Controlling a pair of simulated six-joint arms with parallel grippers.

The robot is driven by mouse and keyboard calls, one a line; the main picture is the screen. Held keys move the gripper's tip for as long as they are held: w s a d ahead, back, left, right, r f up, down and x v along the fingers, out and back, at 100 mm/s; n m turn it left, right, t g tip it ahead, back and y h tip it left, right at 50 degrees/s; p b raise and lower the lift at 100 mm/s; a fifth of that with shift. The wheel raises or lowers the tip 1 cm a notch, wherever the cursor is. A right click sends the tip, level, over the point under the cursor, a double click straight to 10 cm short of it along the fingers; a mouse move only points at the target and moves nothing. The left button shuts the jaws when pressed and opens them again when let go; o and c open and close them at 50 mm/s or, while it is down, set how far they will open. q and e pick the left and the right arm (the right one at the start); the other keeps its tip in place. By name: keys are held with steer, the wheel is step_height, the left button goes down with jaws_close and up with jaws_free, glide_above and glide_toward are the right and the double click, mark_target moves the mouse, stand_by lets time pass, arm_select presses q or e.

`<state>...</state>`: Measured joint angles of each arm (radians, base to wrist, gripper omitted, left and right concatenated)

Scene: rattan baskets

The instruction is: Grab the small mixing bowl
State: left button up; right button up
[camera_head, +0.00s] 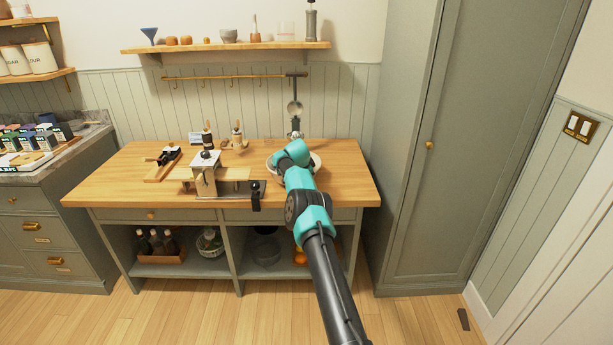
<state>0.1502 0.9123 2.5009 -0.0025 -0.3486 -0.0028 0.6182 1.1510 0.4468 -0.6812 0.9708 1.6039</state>
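A pale, round bowl-like rim (316,162) shows on the right part of the wooden worktop, mostly hidden behind my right arm; I cannot tell its full shape or size. A small grey bowl (229,36) stands on the wall shelf. I cannot tell which of these is the small mixing bowl. My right arm reaches up from the bottom to the worktop, its teal wrist over the pale rim. Its fingers are not clearly visible, hidden or too small to tell. My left gripper is out of view.
The worktop (345,190) carries a metal stand (206,174), a dark tool on a board (166,156) and small wooden-handled tools left of my arm. A tall cabinet (440,150) stands at right. The worktop's right end is clear.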

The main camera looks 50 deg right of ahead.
jaws_close()
stand_by(0.3)
stand_by(1.2)
